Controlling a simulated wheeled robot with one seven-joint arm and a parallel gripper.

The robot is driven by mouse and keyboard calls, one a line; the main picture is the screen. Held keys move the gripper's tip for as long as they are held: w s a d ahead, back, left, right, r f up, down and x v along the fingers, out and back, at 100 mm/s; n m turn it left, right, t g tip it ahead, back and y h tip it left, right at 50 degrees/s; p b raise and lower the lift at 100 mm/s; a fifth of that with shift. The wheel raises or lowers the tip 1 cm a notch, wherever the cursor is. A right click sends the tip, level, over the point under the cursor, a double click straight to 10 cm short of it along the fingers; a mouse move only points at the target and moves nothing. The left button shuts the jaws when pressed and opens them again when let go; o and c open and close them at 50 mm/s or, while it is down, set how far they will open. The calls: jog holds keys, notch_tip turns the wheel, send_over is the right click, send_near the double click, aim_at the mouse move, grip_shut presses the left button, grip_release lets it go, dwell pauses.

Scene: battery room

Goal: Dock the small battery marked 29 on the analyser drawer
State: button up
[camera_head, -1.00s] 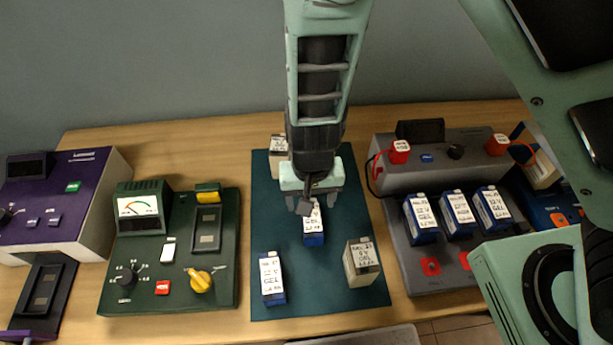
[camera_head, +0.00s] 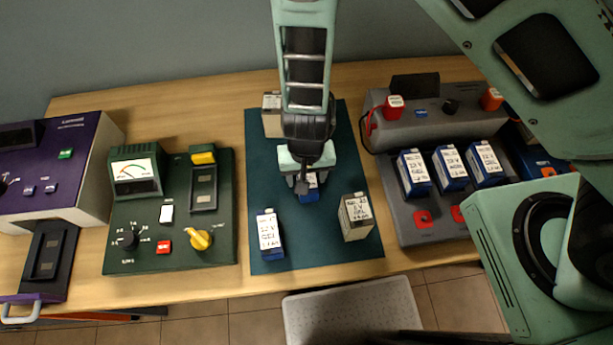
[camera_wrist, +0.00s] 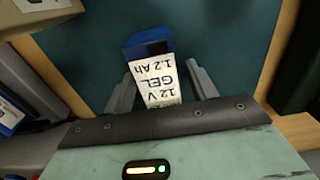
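My gripper (camera_head: 303,182) is over the green mat, above a small blue battery with a white label (camera_head: 309,191). In the wrist view this battery (camera_wrist: 158,80) stands between the two fingers, with a gap at least on one side; its label reads 12 V GEL 1.2 Ah, and its number is hidden. Another blue battery (camera_head: 269,235) and a cream one (camera_head: 355,217) stand nearer the front of the mat. I cannot read 29 on any label. The purple analyser (camera_head: 62,165) is at the far left, with its dark drawer (camera_head: 66,275) out in front and its bay empty.
A green tester (camera_head: 145,235) with a yellow knob and an empty slot stands between analyser and mat (camera_head: 310,253). A cream battery (camera_head: 271,122) stands at the mat's back. A grey charger (camera_head: 410,230) with several blue batteries is at the right. A pale stool-like top (camera_head: 350,310) is below the table's front.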

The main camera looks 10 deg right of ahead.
grip_shut()
notch_tip(320, 180, up, 10)
jog(key=shift+f, duration=0.1)
dwell(0.4)
